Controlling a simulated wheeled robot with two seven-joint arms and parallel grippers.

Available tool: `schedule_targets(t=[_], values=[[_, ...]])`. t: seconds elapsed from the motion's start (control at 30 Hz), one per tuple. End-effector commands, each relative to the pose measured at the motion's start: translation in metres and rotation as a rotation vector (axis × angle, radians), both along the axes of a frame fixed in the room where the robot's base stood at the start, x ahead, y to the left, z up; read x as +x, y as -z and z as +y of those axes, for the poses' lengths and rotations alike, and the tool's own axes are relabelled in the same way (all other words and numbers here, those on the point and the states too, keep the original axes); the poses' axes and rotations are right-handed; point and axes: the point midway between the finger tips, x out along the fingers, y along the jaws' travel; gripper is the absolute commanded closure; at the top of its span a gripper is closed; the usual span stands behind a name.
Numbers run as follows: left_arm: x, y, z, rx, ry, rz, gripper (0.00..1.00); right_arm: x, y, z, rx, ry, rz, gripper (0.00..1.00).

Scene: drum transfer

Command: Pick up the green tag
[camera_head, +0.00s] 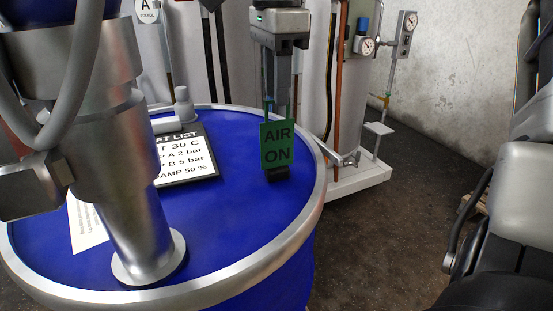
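The green tag (277,145) reads "AIR ON" in dark letters. It is upright over the far right part of the blue drum lid, its face toward me and uncovered. Thin green strips run up from its top corners beside the fingers of my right gripper (278,172). That gripper points down from the top of the view, with its fingers behind the tag and a dark tip showing below it. The tag hides most of the finger ends, so I cannot tell whether they are open or shut, or whether they grip it. My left gripper is not in view.
A blue drum (235,235) with a metal rim fills the lower left. A thick metal column (130,190) stands on its lid, beside a black-and-white list card (183,158). Pipes and gauges (367,46) stand behind. Open floor (400,225) lies to the right.

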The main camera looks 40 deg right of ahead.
Motion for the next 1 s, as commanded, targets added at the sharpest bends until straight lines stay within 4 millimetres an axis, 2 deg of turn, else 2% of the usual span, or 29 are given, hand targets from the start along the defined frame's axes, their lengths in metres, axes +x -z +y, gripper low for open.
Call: schedule_targets(t=[0.27, 0.53, 0.83, 0.93, 1.0], values=[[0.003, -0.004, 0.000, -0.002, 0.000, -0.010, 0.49, -0.001, 0.022, 0.000, 0.002, -0.001, 0.002, 0.71], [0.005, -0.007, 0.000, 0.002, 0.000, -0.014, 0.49, -0.002, 0.060, -0.001, 0.002, 0.000, 0.004, 0.71], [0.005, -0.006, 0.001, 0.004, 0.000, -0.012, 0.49, -0.002, 0.065, -0.001, 0.002, 0.001, -0.001, 0.71], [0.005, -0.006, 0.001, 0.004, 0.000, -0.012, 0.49, -0.002, 0.065, -0.001, 0.002, 0.001, 0.000, 0.99], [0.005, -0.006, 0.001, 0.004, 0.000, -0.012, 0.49, -0.002, 0.065, -0.001, 0.002, 0.001, 0.000, 1.00]])
